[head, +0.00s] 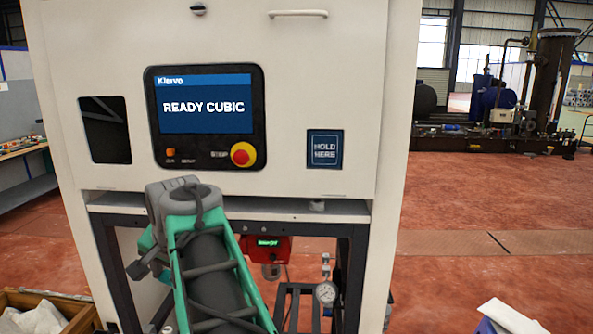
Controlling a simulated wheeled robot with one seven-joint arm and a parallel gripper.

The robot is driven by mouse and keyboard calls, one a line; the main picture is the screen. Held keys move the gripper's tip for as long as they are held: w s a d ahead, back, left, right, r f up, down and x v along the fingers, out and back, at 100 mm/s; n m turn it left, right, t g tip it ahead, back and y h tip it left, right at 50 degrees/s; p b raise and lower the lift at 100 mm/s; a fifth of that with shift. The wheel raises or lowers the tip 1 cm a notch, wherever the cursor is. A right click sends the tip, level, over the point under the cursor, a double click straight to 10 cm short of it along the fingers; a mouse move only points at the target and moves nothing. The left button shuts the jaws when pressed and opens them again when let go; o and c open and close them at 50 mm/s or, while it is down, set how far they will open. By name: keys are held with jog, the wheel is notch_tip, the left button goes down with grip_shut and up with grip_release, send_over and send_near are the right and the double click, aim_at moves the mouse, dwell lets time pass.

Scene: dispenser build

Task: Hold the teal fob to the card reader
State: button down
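The card reader (325,149) is a dark square panel marked "HOLD HERE" on the right side of the white machine's front. Nothing is in front of it. I see no teal fob in the head view. My arm, green and dark grey, rises from the bottom in front of the machine, left of and below the reader. I cannot make out my gripper's fingers or anything held in them.
The white machine (290,60) has a screen (206,104) reading "READY CUBIC", a red stop button (243,154) and a dark opening (105,130) at left. A gauge (326,292) sits below. A wooden crate (82,318) stands at lower left.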

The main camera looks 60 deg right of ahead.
jog(key=s+d+r+m+h+p, duration=0.3)
jog(key=s+d+r+m+h, duration=0.2)
jog(key=s+d+r+m, duration=0.55)
jog(key=s+d+r+m+g+h+p, duration=0.2)
jog(key=s+d+r+m+g+h, duration=0.4)
jog(key=s+r+m, duration=0.5)
jog(key=shift+w+d+r+n+y+p, duration=0.3)
jog(key=shift+d+p, duration=0.25)
jog(key=shift+d, duration=1.05)
jog(key=shift+w+d+r+n+y+p, duration=0.15)
jog(key=shift+d+n+p, duration=0.35)
jog(key=shift+d, duration=1.1)
jog(key=shift+w+d+r+n+y+p, duration=0.25)
jog(key=shift+d+p, duration=0.35)
jog(key=shift+d, duration=1)
jog(key=shift+a+f, duration=0.15)
jog(key=s+a+b, duration=0.3)
jog(key=s+a, duration=0.1)
jog(key=a, duration=0.4)
jog(key=shift+s+a, duration=0.2)
jog(key=shift+a, duration=0.15)
